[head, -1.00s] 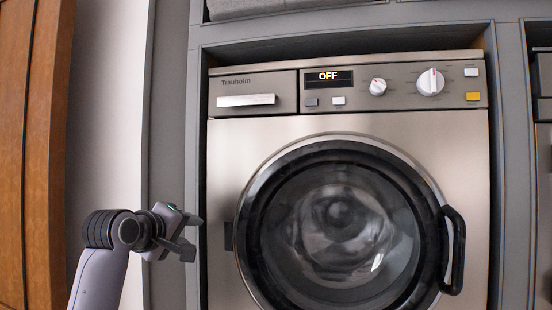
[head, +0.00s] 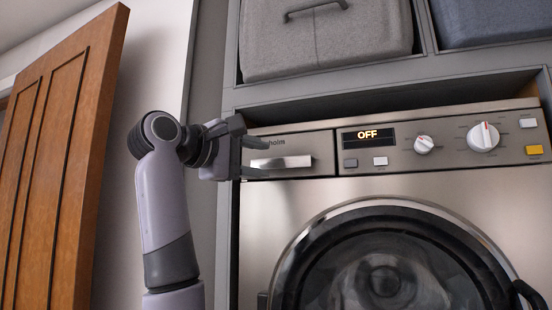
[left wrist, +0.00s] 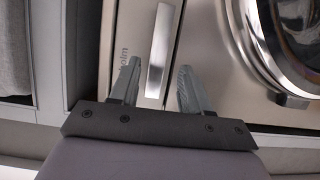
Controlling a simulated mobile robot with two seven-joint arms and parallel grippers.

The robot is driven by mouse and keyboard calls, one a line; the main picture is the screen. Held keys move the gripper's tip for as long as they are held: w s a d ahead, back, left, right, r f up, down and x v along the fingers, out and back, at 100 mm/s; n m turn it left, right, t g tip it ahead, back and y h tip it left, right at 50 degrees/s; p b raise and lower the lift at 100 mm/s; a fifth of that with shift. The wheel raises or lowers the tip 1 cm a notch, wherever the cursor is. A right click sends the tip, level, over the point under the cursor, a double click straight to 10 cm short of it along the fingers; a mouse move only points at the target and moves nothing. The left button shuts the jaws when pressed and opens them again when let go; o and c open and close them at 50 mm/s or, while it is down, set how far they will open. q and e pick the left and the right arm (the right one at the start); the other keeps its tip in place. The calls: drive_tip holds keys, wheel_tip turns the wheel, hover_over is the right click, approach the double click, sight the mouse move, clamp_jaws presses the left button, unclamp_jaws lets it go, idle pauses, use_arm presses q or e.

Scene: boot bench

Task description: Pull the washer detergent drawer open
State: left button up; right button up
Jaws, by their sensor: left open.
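The detergent drawer (head: 300,147) is at the upper left of the washer (head: 260,220), its front flush with the panel. Its pale bar handle (head: 281,162) lies across the drawer front. My left gripper (head: 258,157) is in front of the drawer's left part and hides some of its lettering. In the left wrist view the drawer handle (left wrist: 160,50) shows between the two open fingers (left wrist: 153,88), beyond their tips or near them; I see no contact. My right gripper is not in view.
The washer's round door (head: 390,270) is below the drawer. A wooden door (head: 60,160) stands at the left. The washer display (head: 367,136) reads OFF.

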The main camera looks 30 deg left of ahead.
sight(280, 164)
use_arm(q)
drive_tip(key=w, duration=0.2)
drive_tip(key=w+p, duration=0.1)
drive_tip(key=shift+w+d, duration=0.3)
drive_tip(key=shift+w, duration=0.35)
drive_tip(key=shift+d, duration=0.1)
clamp_jaws()
